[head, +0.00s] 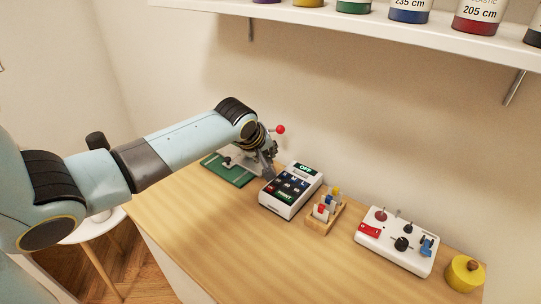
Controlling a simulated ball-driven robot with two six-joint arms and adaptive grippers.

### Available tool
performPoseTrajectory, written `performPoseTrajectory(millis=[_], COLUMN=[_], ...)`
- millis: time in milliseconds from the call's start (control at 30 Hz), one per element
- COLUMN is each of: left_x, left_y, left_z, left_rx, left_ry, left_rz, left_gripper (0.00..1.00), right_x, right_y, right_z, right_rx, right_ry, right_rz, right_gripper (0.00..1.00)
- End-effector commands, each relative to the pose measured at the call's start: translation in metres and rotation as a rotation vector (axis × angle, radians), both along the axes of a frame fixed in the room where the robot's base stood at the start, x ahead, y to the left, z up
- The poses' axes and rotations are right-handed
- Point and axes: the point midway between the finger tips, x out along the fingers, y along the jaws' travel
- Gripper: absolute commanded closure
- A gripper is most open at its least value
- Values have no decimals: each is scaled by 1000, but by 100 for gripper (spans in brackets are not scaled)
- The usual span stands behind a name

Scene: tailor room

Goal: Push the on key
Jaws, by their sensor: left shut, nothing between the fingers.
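A white device with a dark key panel (288,208) sits on the wooden table, right of the middle of the view. It carries small blue and dark keys, a red key at its left edge, a green key (285,197) near its front and a green label or display (306,168) at its back. The lettering is too small to read surely, so I cannot tell which is the on key. My left gripper (269,175) is shut and empty, pointing down at the back-left edge of the device. I cannot tell whether it touches it. My right gripper is out of view.
A green board (229,172) with a red-knobbed lever lies behind my left gripper. A wooden rack (322,222), a white switch box (398,241) and a yellow round object (464,274) stand to the right. A shelf (345,22) with jars hangs above. The table's front left is clear.

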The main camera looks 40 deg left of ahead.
Motion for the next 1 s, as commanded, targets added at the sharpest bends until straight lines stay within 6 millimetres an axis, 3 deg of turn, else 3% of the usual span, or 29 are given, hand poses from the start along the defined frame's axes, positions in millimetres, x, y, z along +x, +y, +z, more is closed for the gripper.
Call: performPoseTrajectory(millis=[400,633,1000], left_x=[0,0,0], left_y=[0,0,0], left_z=[-56,-73,-74], left_rx=[1,0,0], left_ry=[1,0,1], left_rz=[0,0,0], left_gripper=[100,100,100], right_x=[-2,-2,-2], right_y=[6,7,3], right_z=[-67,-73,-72], right_rx=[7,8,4], right_ry=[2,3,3], right_rz=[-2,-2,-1], right_gripper=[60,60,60])
